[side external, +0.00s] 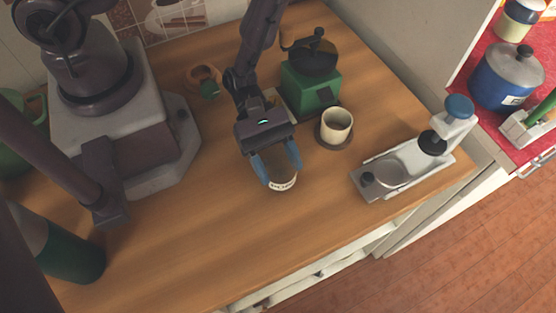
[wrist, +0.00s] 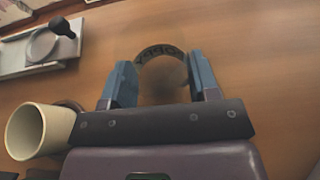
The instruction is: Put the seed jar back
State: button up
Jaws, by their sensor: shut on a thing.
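The seed jar (side external: 284,184) is a small pale jar with dark lettering on its side. It is between the blue fingers of my gripper (side external: 281,172), over the front middle of the wooden counter. My gripper is shut on it, one finger on each side. In the wrist view the jar (wrist: 161,53) shows as a curved rim with dark letters between the fingertips of my gripper (wrist: 162,80). The fingers and palm hide part of it. I cannot tell whether its base touches the counter.
A cream cup (side external: 336,125) on a dark saucer and a green grinder (side external: 311,80) stand behind to the right. A silver press (side external: 400,172) lies farther right. A blue pot (side external: 506,78) and a banded canister (side external: 519,20) stand on the red counter. The wooden counter's front is clear.

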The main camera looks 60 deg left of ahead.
jog(key=o, duration=1)
jog(key=shift+r, duration=0.1)
jog(key=v, duration=1.2)
